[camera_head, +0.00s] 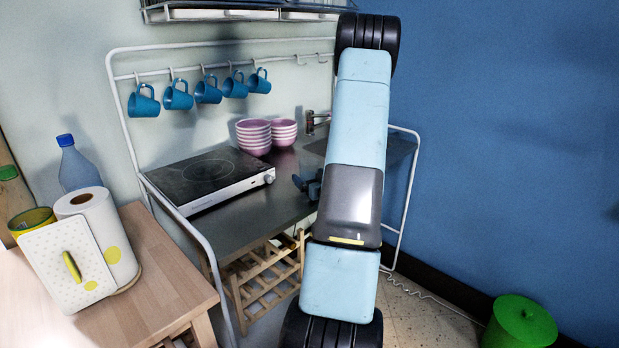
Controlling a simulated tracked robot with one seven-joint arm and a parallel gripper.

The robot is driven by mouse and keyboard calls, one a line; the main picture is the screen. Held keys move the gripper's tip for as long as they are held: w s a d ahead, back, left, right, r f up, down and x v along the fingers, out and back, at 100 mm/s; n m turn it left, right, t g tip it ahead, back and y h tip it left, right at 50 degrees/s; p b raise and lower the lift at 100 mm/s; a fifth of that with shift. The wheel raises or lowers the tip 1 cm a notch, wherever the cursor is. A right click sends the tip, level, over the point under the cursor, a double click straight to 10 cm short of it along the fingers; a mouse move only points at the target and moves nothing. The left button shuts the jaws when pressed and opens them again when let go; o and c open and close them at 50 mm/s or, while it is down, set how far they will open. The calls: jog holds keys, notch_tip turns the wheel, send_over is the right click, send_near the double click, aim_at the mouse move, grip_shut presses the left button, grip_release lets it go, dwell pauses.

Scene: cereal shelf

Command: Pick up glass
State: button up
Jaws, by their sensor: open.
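I cannot make out a clear drinking glass in this view; my raised arm covers part of the counter and sink. My gripper (308,187) shows only in part, as dark fingers sticking out left of my arm, above the metal counter (240,222). It is open, and I see nothing between the fingers. A yellow-green rimmed vessel (32,221) stands on the wooden table at the left, partly behind a white board; I cannot tell if it is glass.
A hotplate (205,178) and stacked pink bowls (253,134) stand on the counter. Several blue mugs (178,97) hang from a rail above. A paper towel roll (108,235) and blue bottle (78,168) stand on the wooden table (160,290). A green bin (520,325) is at lower right.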

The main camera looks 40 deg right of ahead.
jog(key=shift+c, duration=0.3)
jog(key=c, duration=1.2)
jog(key=shift+a+r, duration=0.1)
jog(key=shift+r, duration=0.15)
